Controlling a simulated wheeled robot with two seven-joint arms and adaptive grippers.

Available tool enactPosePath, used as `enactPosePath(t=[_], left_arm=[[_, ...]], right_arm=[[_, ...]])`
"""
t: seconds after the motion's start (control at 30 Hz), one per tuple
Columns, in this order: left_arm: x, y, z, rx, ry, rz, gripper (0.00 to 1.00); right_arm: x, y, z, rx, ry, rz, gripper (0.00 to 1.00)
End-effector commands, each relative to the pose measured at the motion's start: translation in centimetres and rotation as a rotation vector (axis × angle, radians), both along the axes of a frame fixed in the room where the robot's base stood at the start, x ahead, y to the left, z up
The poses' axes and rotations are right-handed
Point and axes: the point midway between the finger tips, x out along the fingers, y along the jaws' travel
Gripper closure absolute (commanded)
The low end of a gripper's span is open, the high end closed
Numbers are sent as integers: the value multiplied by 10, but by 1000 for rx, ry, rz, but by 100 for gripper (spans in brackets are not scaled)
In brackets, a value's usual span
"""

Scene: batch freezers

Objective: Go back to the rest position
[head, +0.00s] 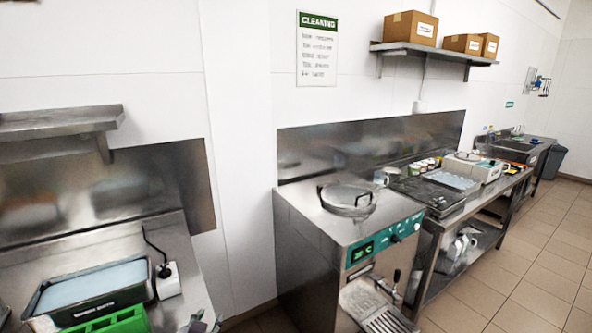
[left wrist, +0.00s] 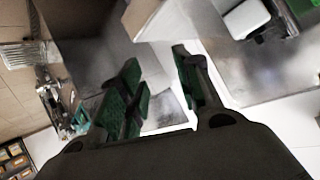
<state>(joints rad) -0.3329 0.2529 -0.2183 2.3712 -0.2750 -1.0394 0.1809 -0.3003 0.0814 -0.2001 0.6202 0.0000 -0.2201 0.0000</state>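My left gripper (head: 205,323) shows only as a small part at the bottom edge of the head view, in front of the left counter's right end. In the left wrist view my left gripper (left wrist: 157,62) has its two green-padded fingers spread apart, with nothing between them. My right gripper is in neither view.
A batch freezer (head: 345,230) with a round clear lid stands in the middle. The left counter (head: 189,243) holds a tray of blue liquid (head: 95,285), a green rack (head: 115,320) and a white plug box (head: 168,280). Tiled floor (head: 530,270) is clear at right.

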Motion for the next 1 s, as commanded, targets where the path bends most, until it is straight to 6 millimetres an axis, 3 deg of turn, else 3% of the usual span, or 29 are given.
enactPosePath(t=[0.2, 0.5, 0.9, 1.0], left_arm=[[-57, 5, -52, -47, 262, 32, 66], [-123, 3, -90, -94, 524, 31, 66], [-177, -2, -110, -131, 716, 11, 66], [-177, -3, -119, -131, 727, 10, 66]], right_arm=[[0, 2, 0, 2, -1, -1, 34], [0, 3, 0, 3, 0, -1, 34], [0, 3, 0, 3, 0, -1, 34], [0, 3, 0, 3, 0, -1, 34]])
